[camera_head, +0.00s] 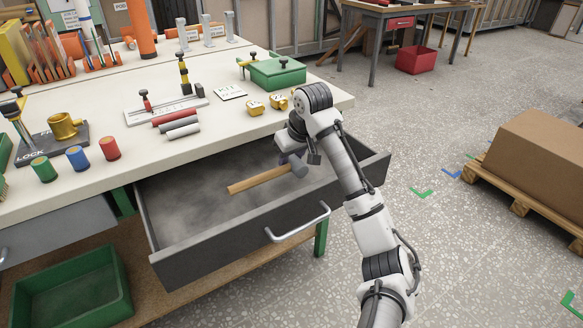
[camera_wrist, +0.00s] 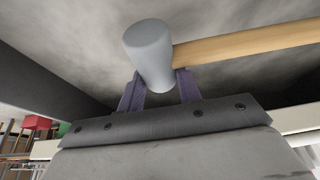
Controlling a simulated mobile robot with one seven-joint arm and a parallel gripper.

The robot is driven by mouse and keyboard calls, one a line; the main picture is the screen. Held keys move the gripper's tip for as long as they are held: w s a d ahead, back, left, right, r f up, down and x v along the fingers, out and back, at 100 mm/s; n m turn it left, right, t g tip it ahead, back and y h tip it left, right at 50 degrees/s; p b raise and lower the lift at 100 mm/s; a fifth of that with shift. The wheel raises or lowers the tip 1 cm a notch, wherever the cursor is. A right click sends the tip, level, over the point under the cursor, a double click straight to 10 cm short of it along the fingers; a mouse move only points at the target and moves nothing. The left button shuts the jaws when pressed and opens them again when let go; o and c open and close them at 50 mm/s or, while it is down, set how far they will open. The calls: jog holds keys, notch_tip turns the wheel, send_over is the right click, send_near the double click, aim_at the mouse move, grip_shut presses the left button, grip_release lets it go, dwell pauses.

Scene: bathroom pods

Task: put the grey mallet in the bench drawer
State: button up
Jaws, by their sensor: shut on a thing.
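The grey mallet has a grey head (camera_head: 298,164) and a pale wooden handle (camera_head: 260,181). In the head view it is inside the outline of the open bench drawer (camera_head: 245,238), near its right end, with the handle pointing left. My gripper (camera_head: 291,154) is at the head end, partly hidden by my wrist. In the wrist view the purple fingers (camera_wrist: 160,82) are shut on the mallet near its head (camera_wrist: 150,50), and the handle (camera_wrist: 245,43) runs right. I cannot tell whether the mallet touches the drawer floor.
The drawer is pulled out below the bench top (camera_head: 210,125), otherwise empty. A green box (camera_head: 275,71), yellow tape measures (camera_head: 256,108) and coloured cylinders (camera_head: 109,148) stand on the bench. A green bin (camera_head: 75,290) sits below. A cardboard box (camera_head: 540,165) lies on a pallet at right.

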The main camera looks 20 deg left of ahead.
jog(key=shift+f, duration=1.75)
jog(key=shift+f, duration=0.15)
jog(key=o, duration=1.2)
jog(key=v, duration=1.2)
jog(key=shift+p, duration=0.4)
